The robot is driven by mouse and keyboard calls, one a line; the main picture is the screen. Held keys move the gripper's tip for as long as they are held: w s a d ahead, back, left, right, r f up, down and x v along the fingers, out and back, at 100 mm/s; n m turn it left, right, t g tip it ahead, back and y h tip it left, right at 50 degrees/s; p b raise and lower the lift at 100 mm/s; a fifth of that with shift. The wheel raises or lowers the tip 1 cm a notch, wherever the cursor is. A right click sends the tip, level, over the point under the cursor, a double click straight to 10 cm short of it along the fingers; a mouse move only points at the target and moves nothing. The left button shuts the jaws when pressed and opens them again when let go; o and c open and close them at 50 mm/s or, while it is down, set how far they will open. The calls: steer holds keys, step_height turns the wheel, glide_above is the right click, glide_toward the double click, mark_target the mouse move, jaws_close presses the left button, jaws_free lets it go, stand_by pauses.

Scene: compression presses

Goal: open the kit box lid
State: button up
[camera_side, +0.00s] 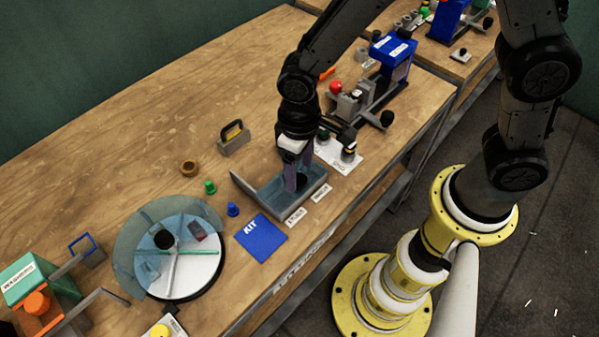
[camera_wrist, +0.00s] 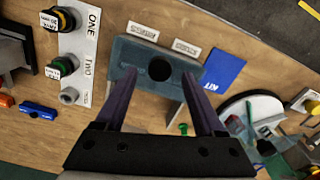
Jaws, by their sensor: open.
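A blue-grey box (camera_side: 268,208) stands near the table's front edge; it also shows in the wrist view (camera_wrist: 133,58). A dark round knob or opening (camera_wrist: 159,69) is in the middle of its top; I cannot tell which. A flat blue square marked KIT (camera_side: 262,238) lies just left of the box and shows in the wrist view too (camera_wrist: 222,70). My gripper (camera_side: 296,185) points down over the box. In the wrist view its two purple fingers (camera_wrist: 159,78) are spread, with the dark round part between the tips and nothing seen clasped.
Small label plates (camera_side: 296,215) lie in front of the box. A round tray with a see-through cover (camera_side: 180,272) is to the left. A white button panel (camera_side: 335,155) and a blue press (camera_side: 392,50) are to the right.

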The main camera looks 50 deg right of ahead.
steer(key=shift+f, duration=1.15)
jaws_close()
stand_by(0.6)
